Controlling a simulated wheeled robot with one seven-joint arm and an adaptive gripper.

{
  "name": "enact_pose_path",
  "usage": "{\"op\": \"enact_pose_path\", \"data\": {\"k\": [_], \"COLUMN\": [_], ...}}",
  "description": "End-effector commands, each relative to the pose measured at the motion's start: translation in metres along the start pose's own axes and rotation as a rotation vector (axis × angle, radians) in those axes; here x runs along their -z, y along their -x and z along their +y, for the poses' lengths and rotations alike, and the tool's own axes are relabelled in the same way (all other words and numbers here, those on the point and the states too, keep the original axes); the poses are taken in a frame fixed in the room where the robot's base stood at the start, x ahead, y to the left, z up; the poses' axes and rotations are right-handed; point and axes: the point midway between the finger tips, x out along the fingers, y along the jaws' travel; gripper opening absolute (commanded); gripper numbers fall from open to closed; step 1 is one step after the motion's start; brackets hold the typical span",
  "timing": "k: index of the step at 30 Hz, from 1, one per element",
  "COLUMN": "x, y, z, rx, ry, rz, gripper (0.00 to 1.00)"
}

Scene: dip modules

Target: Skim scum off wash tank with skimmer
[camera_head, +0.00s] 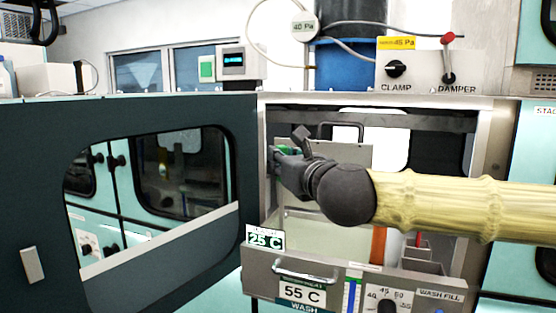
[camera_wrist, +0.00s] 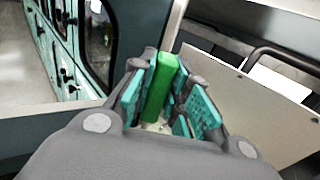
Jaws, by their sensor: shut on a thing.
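The wash tank (camera_head: 340,268) stands in the open cabinet, its front labelled "WASH" with a "55 C" display. Its pale interior shows below my arm; I cannot make out scum on the liquid. My gripper (camera_head: 279,153) is above the tank's left side, near the cabinet's left edge. In the wrist view its teal pads close on an upright green piece (camera_wrist: 161,82), which looks like the skimmer's handle. The rest of the skimmer is hidden behind my fingers or too small to tell.
The dark cabinet door (camera_head: 150,120) with a window stands open at left. A grey plate with a handle (camera_head: 352,152) stands behind my gripper. An orange strip (camera_head: 378,245) is at the tank's right. A control box (camera_head: 420,68) sits above.

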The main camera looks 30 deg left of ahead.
Motion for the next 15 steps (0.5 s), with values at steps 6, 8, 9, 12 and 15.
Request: {"op": "enact_pose_path", "data": {"k": [6, 8, 9, 12, 15], "x": [-0.001, 0.000, 0.000, 0.000, 0.000], "y": [0.007, 0.009, 0.010, 0.013, 0.016], "z": [-0.008, -0.010, -0.011, -0.014, -0.017], "rx": [0.002, 0.002, 0.001, 0.000, 0.000], "ry": [-0.001, -0.001, -0.001, -0.001, -0.001], "rz": [-0.001, -0.001, -0.001, -0.001, -0.001], "gripper": [0.00, 0.00, 0.00, 0.00, 0.00]}}
